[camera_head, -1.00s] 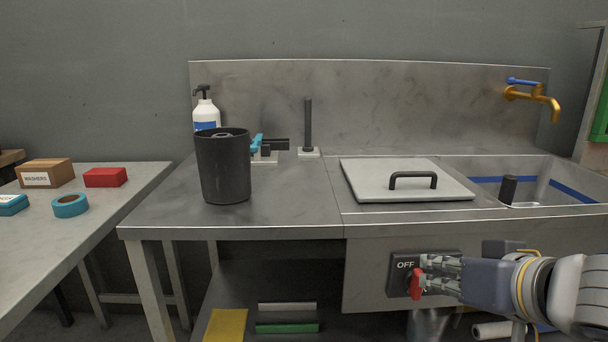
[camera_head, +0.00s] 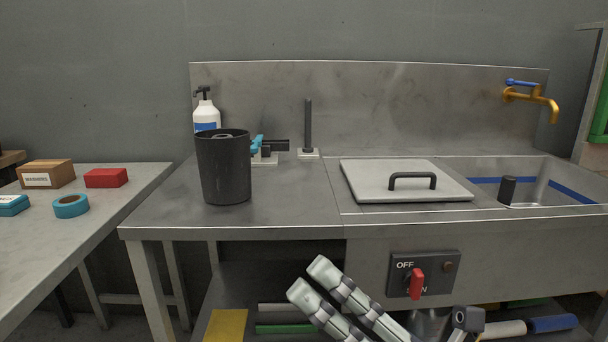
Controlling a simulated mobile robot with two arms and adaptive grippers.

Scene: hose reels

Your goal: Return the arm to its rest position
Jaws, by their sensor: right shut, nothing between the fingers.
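My right gripper (camera_head: 309,278) is at the bottom centre, in front of the counter's lower shelf. Its two pale grey fingers point up and left, lie close together and hold nothing. The rest of the right arm is mostly below the picture. A dark switch panel (camera_head: 436,262) with a red knob (camera_head: 417,282) is on the sink unit's front, to the right of the fingers and apart from them. The knob stands roughly upright, with the OFF label above left and ON partly hidden behind it. My left gripper is not in view.
On the counter (camera_head: 290,205) stand a black bin (camera_head: 223,170) and a soap bottle (camera_head: 206,113). A lidded board (camera_head: 380,177) with a handle lies beside the sink basin (camera_head: 545,193). A side table (camera_head: 90,235) at left holds boxes and blue tape (camera_head: 71,206).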

